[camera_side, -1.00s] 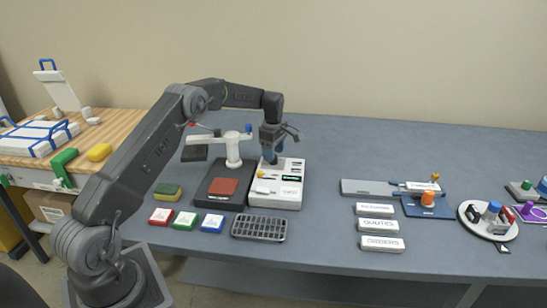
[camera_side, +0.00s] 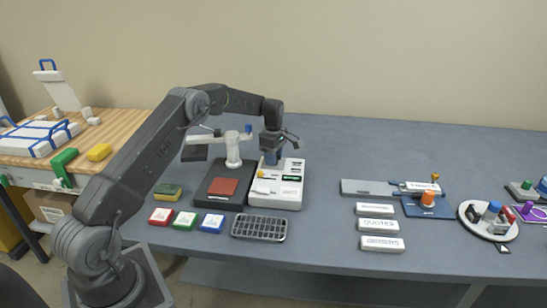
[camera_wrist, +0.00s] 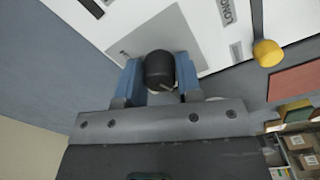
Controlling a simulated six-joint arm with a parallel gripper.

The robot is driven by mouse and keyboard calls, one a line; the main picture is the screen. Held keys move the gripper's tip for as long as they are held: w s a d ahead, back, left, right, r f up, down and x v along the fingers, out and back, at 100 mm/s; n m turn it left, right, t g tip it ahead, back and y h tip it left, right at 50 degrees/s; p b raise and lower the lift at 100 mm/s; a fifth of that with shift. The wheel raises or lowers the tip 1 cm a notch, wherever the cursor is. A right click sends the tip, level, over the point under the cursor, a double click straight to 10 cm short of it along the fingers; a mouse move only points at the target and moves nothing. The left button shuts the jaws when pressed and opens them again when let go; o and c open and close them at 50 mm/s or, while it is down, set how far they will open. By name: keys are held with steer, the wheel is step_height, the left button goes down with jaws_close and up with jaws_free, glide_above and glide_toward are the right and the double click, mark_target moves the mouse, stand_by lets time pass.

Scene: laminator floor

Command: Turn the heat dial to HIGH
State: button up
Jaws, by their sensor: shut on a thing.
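The white laminator panel (camera_side: 282,202) stands on the blue-grey table in the side view, and its top (camera_wrist: 110,25) fills the upper part of the wrist view. The heat dial is a dark round knob (camera_wrist: 160,70) with a pale pointer mark, on a grey patch of the panel. My gripper (camera_wrist: 160,80) is shut on the dial, with one blue finger on each side of it. In the side view my gripper (camera_side: 270,158) points down at the back left of the panel, and the dial is hidden there. The dial's setting labels cannot be read.
A black press base with a red pad (camera_side: 223,187) and a white post with an arm (camera_side: 232,150) stand close on the left. A yellow knob (camera_wrist: 267,53) sticks up from the panel's edge. A wire rack (camera_side: 259,227) lies in front.

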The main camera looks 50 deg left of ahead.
steer(key=shift+m, duration=0.3)
steer(key=shift+c, duration=0.4)
steer(key=m, duration=0.4)
steer(key=shift+m, duration=0.3)
steer(key=m, duration=1.2)
steer(key=shift+m, duration=0.4)
steer(key=m, duration=0.5)
steer(key=shift+m, duration=0.4)
steer(key=o, duration=0.9)
steer(key=shift+o, duration=0.2)
steer(key=shift+r, duration=0.1)
